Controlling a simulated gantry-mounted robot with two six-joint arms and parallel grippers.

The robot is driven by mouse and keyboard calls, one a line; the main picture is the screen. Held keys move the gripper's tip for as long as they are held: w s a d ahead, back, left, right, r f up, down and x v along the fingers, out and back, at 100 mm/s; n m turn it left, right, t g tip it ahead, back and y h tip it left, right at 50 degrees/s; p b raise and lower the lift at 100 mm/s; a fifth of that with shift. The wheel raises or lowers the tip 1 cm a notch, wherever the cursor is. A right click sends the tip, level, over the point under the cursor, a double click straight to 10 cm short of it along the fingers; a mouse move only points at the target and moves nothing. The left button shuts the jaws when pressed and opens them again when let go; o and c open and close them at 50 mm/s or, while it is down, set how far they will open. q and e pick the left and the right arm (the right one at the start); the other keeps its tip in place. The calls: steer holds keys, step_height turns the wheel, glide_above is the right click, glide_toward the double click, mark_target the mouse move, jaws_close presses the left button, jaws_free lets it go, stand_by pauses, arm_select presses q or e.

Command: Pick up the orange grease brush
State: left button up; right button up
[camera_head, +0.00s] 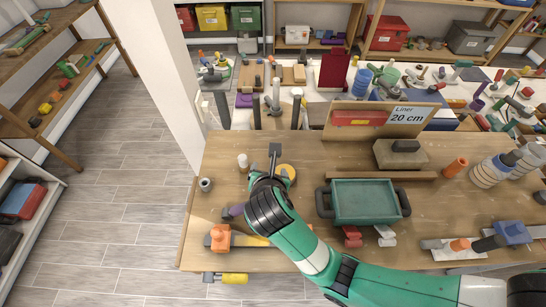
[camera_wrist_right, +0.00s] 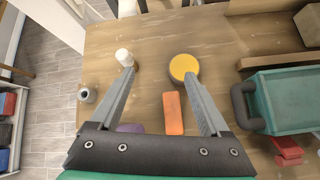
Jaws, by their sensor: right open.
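In the right wrist view an orange block-like piece (camera_wrist_right: 173,112), which may be the grease brush, lies on the wooden table (camera_wrist_right: 120,38) between my right gripper's (camera_wrist_right: 160,76) two fingers, below them. The fingers are spread and empty. In the head view my right gripper (camera_head: 273,158) points down over the table and its wrist hides that orange piece. My left gripper is not in view.
A yellow disc (camera_wrist_right: 183,67) is close by the right finger; a white cylinder (camera_wrist_right: 124,57) is by the left fingertip. A purple piece (camera_head: 233,210) and a grey nut (camera_head: 205,184) lie left. A teal tray (camera_head: 364,186) with dark handles stands right.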

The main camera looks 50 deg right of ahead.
steer(key=s+a+f+n, duration=0.1)
steer(key=f, duration=0.1)
steer(key=s+a+f+g+y+p, duration=0.1)
steer(key=s+a+f, duration=0.1)
steer(key=s+a+f+n+g+y+p, duration=0.1)
steer(key=f, duration=0.1)
steer(key=shift+s+a+f+n, duration=0.25)
steer(key=shift+a+n, duration=0.05)
steer(key=shift+a, duration=0.1)
steer(key=x, duration=0.5)
steer(key=shift+w+d+f, duration=0.1)
steer(key=shift+w+f, duration=0.05)
steer(key=shift+f, duration=0.1)
steer(key=x, duration=0.5)
steer(key=shift+s+d, duration=0.25)
steer(key=shift+d, duration=0.05)
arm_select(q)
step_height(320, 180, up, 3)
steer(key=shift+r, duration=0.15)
arm_select(e)
steer(key=shift+c, duration=0.3)
jaws_close()
